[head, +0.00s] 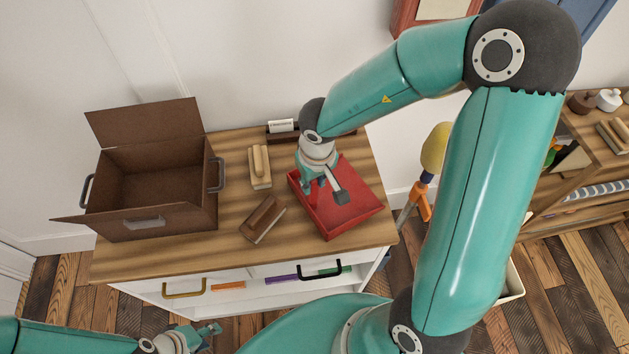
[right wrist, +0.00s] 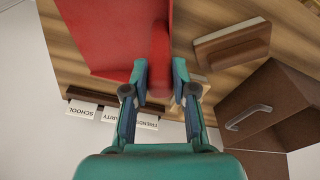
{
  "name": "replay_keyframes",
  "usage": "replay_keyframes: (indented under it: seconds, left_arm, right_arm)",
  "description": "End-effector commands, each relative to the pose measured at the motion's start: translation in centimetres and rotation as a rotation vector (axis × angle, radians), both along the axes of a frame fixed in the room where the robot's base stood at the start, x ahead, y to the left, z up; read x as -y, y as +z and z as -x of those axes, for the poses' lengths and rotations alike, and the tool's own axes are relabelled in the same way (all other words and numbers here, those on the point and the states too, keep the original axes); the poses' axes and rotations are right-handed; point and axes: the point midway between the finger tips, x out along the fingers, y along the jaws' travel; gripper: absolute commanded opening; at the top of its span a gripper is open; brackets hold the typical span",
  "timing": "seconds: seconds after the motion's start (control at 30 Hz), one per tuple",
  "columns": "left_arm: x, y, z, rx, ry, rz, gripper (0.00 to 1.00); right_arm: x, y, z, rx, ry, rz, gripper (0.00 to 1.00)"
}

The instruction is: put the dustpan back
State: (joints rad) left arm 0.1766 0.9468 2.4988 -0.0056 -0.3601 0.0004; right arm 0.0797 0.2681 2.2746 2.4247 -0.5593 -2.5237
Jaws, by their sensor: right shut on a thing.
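The red dustpan (head: 345,212) lies on or just above the right part of the wooden cabinet top (head: 235,217). My right gripper (head: 322,186) reaches down over the dustpan's back end. In the right wrist view, the gripper (right wrist: 160,88) has its fingers on both sides of the dustpan's red handle (right wrist: 160,50) and is shut on it. Whether the pan touches the wood is hard to tell. My left gripper (head: 207,336) is low at the bottom edge of the head view, away from the cabinet; its finger opening is unclear.
An open brown box (head: 160,216) stands on the cabinet's left. Two wooden-backed brushes (head: 260,167) (head: 263,218) lie between it and the dustpan. A dark card rack (head: 282,138) stands by the wall. A yellow-headed duster (head: 434,150) and a shelf (head: 560,190) are at the right.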

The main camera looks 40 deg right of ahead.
Motion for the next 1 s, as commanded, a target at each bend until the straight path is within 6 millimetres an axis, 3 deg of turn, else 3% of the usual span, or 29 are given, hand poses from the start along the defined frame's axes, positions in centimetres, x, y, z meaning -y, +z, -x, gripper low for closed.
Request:
replay_keyframes:
  seconds: [0.27, 0.3, 0.43, 0.77, 1.0]
  left_arm:
    - [0.0, 0.3, 0.0, 0.000, 0.000, 0.000, 0.40]
    - [0.0, 0.2, 0.0, 0.000, 0.000, 0.000, 0.40]
    - [0.0, 0.2, 0.0, 0.000, 0.000, 0.000, 0.40]
    - [0.0, 0.1, 0.0, 0.000, 0.000, 0.000, 0.40]
    - [0.0, 1.5, 0.0, 0.000, 0.000, 0.000, 0.40]
  right_arm:
    - [0.0, -0.1, 0.0, -0.002, 0.000, 0.001, 0.00]
    - [0.0, -0.1, 0.0, -0.002, 0.000, 0.000, 0.33]
    - [0.0, -0.1, 0.0, -0.001, 0.000, 0.001, 0.51]
    - [0.0, 0.0, 0.0, 0.000, 0.000, 0.000, 0.51]
    - [-0.1, 3.1, 0.2, 0.003, -0.001, 0.001, 0.51]
